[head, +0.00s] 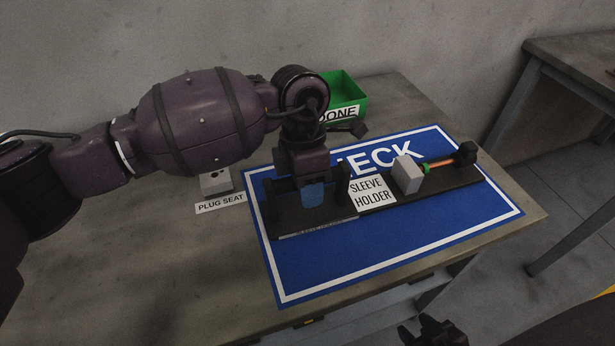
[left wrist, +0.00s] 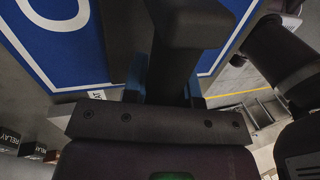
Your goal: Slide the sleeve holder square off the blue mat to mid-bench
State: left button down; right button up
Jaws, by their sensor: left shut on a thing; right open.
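The sleeve holder (head: 378,206) is a long dark base with a white label. It lies on the blue mat (head: 350,262), running from the mat's left side toward its right edge. A pale block (head: 407,174) and a copper-coloured rod with a green ring (head: 440,163) sit on its right half. My left gripper (head: 312,194) is over the holder's left end, shut on its dark handle; the arm hides part of that end. In the left wrist view the dark handle (left wrist: 188,25) stands between the blue-padded fingers. My right gripper (head: 434,332) is open and empty at the bottom edge, partly cut off.
A green DONE bin (head: 345,88) stands behind the mat. A grey plug seat (head: 215,184) with its label is left of the mat. The bench (head: 150,265) is bare at the left and front left. Another table (head: 575,50) stands apart at right.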

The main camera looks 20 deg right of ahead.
jog(key=shift+w, duration=0.35)
